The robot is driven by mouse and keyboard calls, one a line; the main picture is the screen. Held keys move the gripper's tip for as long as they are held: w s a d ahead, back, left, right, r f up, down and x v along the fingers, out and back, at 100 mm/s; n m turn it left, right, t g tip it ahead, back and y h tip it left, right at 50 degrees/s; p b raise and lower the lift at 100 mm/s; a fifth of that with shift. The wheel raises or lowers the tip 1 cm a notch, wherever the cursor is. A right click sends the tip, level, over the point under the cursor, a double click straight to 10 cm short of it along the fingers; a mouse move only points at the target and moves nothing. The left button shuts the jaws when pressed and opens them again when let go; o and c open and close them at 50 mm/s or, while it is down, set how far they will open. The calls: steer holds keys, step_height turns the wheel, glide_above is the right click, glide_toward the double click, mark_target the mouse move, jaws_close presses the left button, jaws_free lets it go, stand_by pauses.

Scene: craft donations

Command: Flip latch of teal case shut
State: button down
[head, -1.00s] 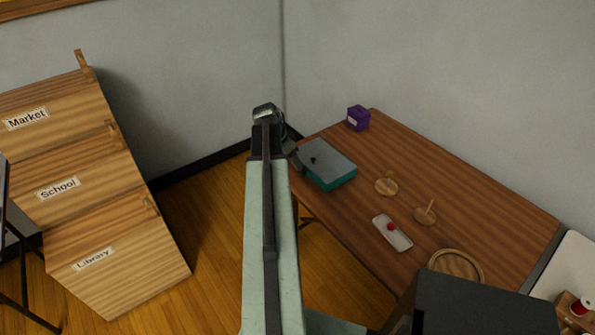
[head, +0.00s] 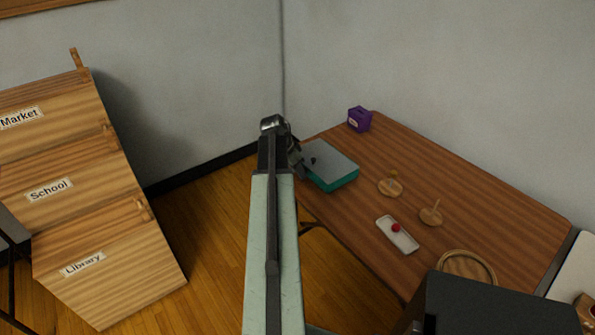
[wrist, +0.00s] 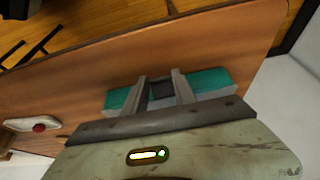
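The teal case (head: 334,182) lies on the brown table near its left edge.
A purple box (head: 359,119) stands at the table's back corner. Two wooden stands (head: 390,186) (head: 431,216), a white tray with a red knob (head: 397,237) and a round wooden tray (head: 466,253) lie to the right. Labelled wooden bins (head: 90,190) stand at left.

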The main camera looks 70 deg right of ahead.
steer(key=shift+f, duration=0.1)
steer(key=shift+a+f+g+h+b, duration=0.15)
steer(key=shift+f+g+h+b, duration=0.4)
steer(key=shift+b, duration=0.7)
steer(key=g+h+b, duration=0.1)
steer(key=h+b, duration=0.1)
steer(key=b, duration=0.1)
steer(key=shift+f+b, duration=0.3)
steer(key=shift+f, duration=0.1)
steer(key=b, duration=0.1)
steer(key=g+h+b, duration=0.1)
steer(key=b, duration=0.1)
steer(key=shift+f+h, duration=0.25)
steer(key=shift+g+h+b, duration=0.35)
steer(key=shift+h+b, duration=0.15)
steer(key=shift+b, duration=0.7)
steer(key=shift+s+d+r, duration=0.1)
steer(key=shift+d+r, duration=0.05)
steer(key=shift+d, duration=0.05)
steer(key=c, duration=1)
jaws_free()
